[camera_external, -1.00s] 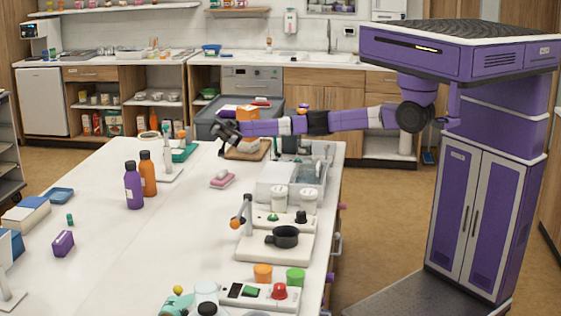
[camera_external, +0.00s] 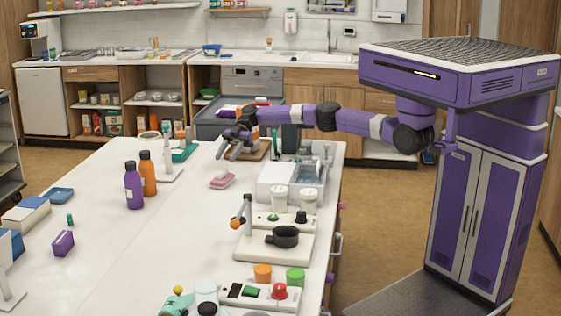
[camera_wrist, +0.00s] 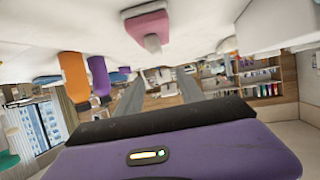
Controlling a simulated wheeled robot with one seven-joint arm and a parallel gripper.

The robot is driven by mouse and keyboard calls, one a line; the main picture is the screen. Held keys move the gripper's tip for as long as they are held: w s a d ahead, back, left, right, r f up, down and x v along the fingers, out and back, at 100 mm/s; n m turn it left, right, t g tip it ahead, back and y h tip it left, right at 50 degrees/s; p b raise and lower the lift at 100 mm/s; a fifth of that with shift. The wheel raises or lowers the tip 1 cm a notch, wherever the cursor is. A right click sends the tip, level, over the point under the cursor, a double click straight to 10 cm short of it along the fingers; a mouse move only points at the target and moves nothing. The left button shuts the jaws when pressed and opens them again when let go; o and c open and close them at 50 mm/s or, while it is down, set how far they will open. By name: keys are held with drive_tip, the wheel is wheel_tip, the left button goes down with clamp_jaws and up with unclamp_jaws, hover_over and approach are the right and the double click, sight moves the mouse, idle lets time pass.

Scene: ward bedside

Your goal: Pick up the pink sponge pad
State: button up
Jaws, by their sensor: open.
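The pink sponge pad (camera_external: 222,179) lies on the white counter, with a paler layer at its lower edge. It also shows upside down near the top of the wrist view (camera_wrist: 150,24). My gripper (camera_external: 228,155) is above the counter, just behind and above the pad, apart from it. Its grey fingers also show in the wrist view (camera_wrist: 160,88), spread with nothing between them. No part of the pad is clearly hidden.
A wooden board (camera_external: 258,153) lies behind, near my gripper. Purple (camera_external: 134,187) and orange (camera_external: 148,174) bottles stand to the left. The counter in front of the pad is clear.

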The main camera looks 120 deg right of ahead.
sight(224, 169)
wheel_tip(224, 169, down, 4)
drive_tip(key=shift+f+b, duration=0.2)
drive_tip(key=shift+b, duration=0.3)
drive_tip(key=shift+x, duration=1.5)
drive_tip(key=shift+r, duration=0.2)
clamp_jaws()
